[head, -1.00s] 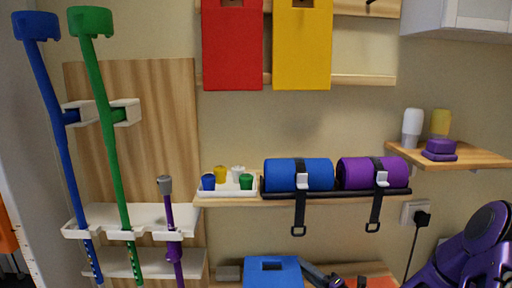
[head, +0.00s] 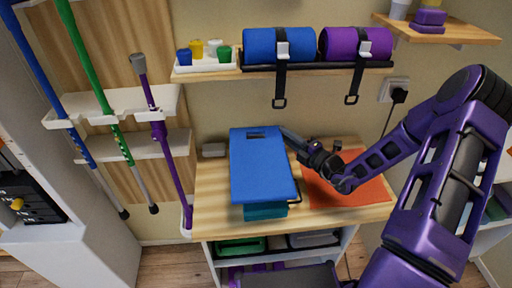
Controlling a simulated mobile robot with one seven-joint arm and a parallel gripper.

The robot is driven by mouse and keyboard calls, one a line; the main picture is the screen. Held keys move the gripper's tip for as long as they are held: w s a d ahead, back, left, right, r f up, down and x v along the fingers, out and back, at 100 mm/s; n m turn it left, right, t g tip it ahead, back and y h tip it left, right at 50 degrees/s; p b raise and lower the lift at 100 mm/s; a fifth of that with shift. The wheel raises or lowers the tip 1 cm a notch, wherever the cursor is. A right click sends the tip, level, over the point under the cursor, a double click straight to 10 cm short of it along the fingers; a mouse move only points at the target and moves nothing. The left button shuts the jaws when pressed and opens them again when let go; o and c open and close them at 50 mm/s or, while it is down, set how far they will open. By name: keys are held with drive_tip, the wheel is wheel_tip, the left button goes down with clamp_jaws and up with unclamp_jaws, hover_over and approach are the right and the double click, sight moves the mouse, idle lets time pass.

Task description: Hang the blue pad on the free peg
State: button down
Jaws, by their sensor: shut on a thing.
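The blue pad (head: 262,175) is a flat slab with a dark slot near its far edge. It is above the wooden table top (head: 213,195), over a teal object (head: 266,211) that it partly hides. My gripper (head: 287,135) reaches in from the right and is shut on the pad's far right edge. The fingertips are small here, and their exact hold is hard to see. The pegs are not in view now.
An orange mat (head: 347,182) lies on the table, under my arm. Above is a shelf (head: 220,73) with small cups, a blue roll (head: 262,45) and a purple roll (head: 340,43) with hanging straps. Crutches (head: 98,95) stand at the left.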

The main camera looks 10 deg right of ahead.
drive_tip(key=shift+w+d+r, duration=0.1)
drive_tip(key=shift+w+d, duration=0.1)
drive_tip(key=shift+w, duration=0.4)
drive_tip(key=shift+w+d+r, duration=0.1)
drive_tip(key=shift+w+d, duration=0.05)
drive_tip(key=shift+w, duration=0.4)
drive_tip(key=shift+f+b, duration=0.4)
drive_tip(key=shift+f, duration=4.4)
drive_tip(key=c, duration=0.8)
unclamp_jaws()
drive_tip(key=shift+o, duration=0.2)
